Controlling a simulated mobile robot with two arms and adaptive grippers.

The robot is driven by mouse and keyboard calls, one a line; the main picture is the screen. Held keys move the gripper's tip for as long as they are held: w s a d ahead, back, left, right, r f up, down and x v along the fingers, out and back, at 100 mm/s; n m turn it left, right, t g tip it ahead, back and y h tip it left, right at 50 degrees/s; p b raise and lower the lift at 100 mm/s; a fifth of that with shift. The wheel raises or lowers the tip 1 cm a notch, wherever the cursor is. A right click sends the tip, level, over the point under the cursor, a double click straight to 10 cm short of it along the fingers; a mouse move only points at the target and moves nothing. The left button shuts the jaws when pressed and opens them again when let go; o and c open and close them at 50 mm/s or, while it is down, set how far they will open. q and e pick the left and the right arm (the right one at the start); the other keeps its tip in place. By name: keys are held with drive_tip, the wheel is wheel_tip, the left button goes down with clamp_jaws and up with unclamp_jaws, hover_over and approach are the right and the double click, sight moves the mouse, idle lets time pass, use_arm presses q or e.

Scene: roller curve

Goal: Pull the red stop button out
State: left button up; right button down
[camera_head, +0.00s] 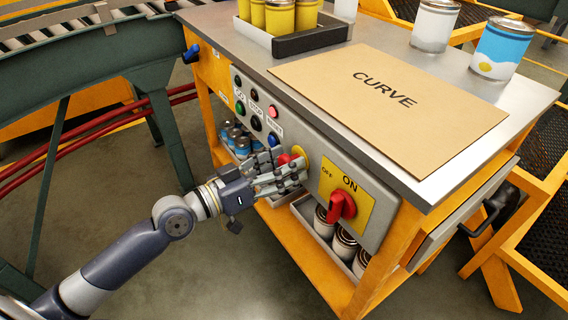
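The red stop button (284,158) sits on a yellow round plate (301,153) on the grey control panel at the front of the cart. It is partly hidden by my fingers. My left gripper (286,169) comes in from the left and has its fingers spread around the button, at the panel. A bit of red shows between the fingers. Whether the fingers press on the button is not clear. My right gripper is not in view.
A red ON/OFF rotary switch (342,206) on a yellow plate is to the right of the button. Small panel buttons and a blue knob (274,139) are to the left. Cans (343,243) stand on the shelf below. A board marked CURVE (388,105) lies on top.

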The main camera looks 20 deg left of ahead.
use_arm(q)
drive_tip(key=v, duration=1.1)
drive_tip(key=shift+s+a, duration=0.3)
idle(0.6)
idle(0.6)
